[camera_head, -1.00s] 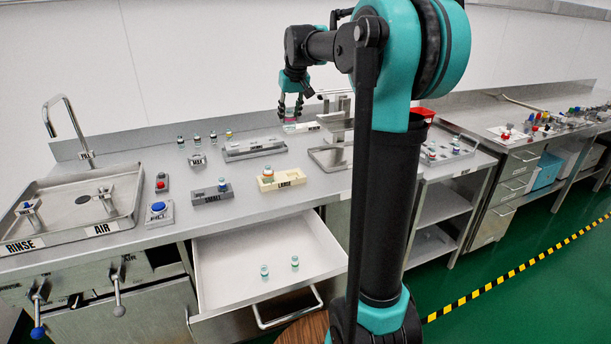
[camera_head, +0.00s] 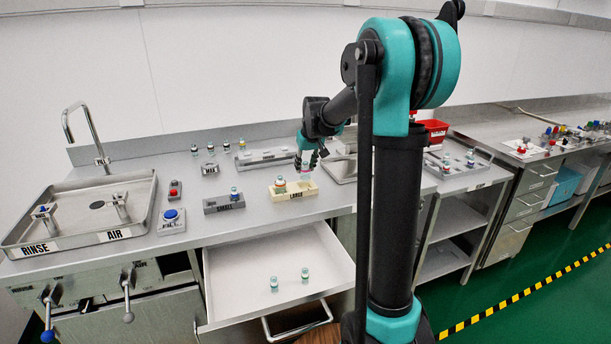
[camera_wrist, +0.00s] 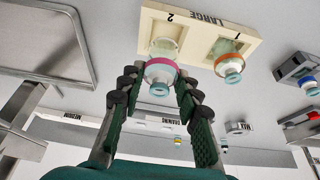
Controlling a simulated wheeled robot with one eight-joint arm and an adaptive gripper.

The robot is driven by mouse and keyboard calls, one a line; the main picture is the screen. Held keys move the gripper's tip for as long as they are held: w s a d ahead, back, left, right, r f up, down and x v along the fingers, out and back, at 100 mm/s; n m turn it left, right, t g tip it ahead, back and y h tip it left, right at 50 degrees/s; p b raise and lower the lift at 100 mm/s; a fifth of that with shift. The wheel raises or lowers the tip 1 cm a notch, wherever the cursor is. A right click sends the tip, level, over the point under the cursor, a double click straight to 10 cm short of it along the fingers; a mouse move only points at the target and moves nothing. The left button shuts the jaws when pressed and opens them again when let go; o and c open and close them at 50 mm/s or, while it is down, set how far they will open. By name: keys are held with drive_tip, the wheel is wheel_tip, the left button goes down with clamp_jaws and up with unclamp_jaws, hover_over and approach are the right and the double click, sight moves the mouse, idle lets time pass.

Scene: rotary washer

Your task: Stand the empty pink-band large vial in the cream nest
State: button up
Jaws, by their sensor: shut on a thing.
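My gripper (camera_head: 311,158) is shut on the pink-band large vial (camera_wrist: 160,72), a clear vial with a pink ring and a teal end. In the wrist view my fingers (camera_wrist: 158,85) grip it from both sides. In the head view the vial (camera_head: 305,169) hangs above the right end of the cream nest (camera_head: 293,196), marked LARGE. In the wrist view the nest (camera_wrist: 203,28) has wells 1 and 2. Well 1 holds an orange-band vial (camera_wrist: 229,66). Well 2 looks empty behind the held vial, partly hidden by it. I cannot tell the exact gap between vial and nest.
Left of the nest is a grey SMALL nest (camera_head: 223,204) with a vial, then a blue button (camera_head: 171,217). A long grey rack (camera_head: 263,158) stands behind. The open drawer (camera_head: 245,306) below holds two vials. A metal tray (camera_wrist: 45,42) is beside the nest.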

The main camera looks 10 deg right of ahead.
sight(305, 174)
drive_tip(key=shift+f, duration=1.85)
drive_tip(key=shift+f, duration=0.1)
drive_tip(key=o, duration=1)
drive_tip(key=shift+c, duration=0.2)
drive_tip(key=a+v, duration=0.1)
drive_tip(key=v, duration=1.1)
drive_tip(key=s+d+f, duration=0.1)
drive_tip(key=s+f, duration=0.6)
drive_tip(key=s, duration=0.3)
drive_tip(key=s+d+f+m, duration=0.1)
drive_tip(key=s+d+f, duration=0.1)
drive_tip(key=s+f, duration=0.5)
drive_tip(key=s+d+f+m, duration=0.1)
drive_tip(key=s+f, duration=0.6)
drive_tip(key=s, duration=0.7)
drive_tip(key=shift+s+h, duration=0.3)
drive_tip(key=shift+h, duration=0.1)
drive_tip(key=shift+d, duration=0.15)
